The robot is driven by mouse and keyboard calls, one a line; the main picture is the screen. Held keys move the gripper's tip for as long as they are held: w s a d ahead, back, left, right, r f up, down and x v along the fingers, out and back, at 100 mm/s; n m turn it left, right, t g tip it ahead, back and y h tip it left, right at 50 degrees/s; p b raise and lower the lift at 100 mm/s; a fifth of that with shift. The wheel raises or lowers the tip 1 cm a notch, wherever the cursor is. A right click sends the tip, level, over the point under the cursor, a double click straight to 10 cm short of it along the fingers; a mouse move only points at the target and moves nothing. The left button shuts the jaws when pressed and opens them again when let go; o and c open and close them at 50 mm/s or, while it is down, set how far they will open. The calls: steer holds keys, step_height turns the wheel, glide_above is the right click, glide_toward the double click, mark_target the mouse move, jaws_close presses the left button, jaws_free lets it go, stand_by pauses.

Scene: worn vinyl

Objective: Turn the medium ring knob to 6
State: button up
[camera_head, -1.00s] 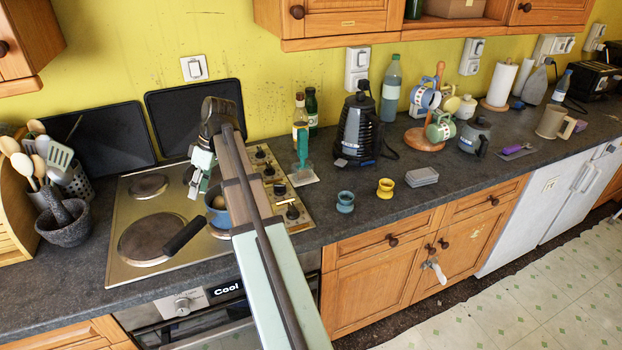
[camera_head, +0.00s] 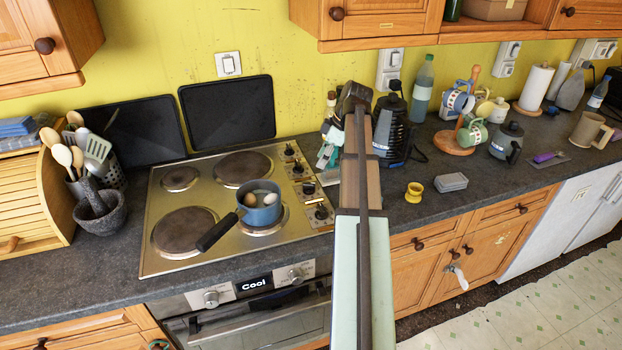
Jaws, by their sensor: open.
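A column of several black knobs (camera_head: 309,187) runs along the right side of the steel cooktop (camera_head: 160,250). Which of them is the medium ring knob, and the numbers around them, are too small to tell. My gripper (camera_head: 327,155) is open, above the counter just right of the far knobs, apart from them. My arm hides part of the counter there. A blue pot (camera_head: 262,214) with eggs in it sits on the front right ring, its black handle pointing to the front left.
A yellow cup (camera_head: 414,192) and a grey box (camera_head: 452,182) stand right of my arm. A black kettle (camera_head: 391,130) and bottles stand behind. A stone mortar (camera_head: 98,213) and a utensil holder stand left of the cooktop. The left rings are bare.

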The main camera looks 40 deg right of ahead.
mark_target(309, 183)
steer(key=p+x, duration=0.2)
steer(key=x, duration=0.8)
steer(key=shift+f, duration=0.35)
steer(key=shift+c, duration=0.4)
jaws_close()
